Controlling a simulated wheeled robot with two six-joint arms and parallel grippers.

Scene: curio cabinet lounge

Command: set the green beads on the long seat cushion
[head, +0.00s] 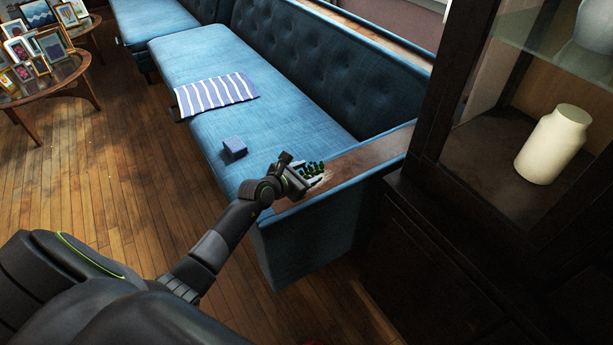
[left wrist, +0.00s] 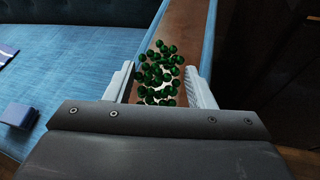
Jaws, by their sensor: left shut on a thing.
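The green beads (head: 313,168) are at the wooden top of the sofa's near armrest (head: 360,160). My left gripper (head: 306,174) is at the beads and is shut on them. In the left wrist view the beads (left wrist: 160,75) lie between the two pale fingers, over the brown armrest top (left wrist: 182,35). I cannot tell whether they still touch the wood. The long blue seat cushion (head: 205,115) lies to the left of the armrest; it also shows in the left wrist view (left wrist: 75,55). My right gripper is in neither view.
A small blue box (head: 234,148) and a striped cloth (head: 217,93) lie on the seat cushion. A dark cabinet (head: 440,230) with a cream vase (head: 553,145) stands close on the right. A round table (head: 50,80) with several framed pictures is at the far left.

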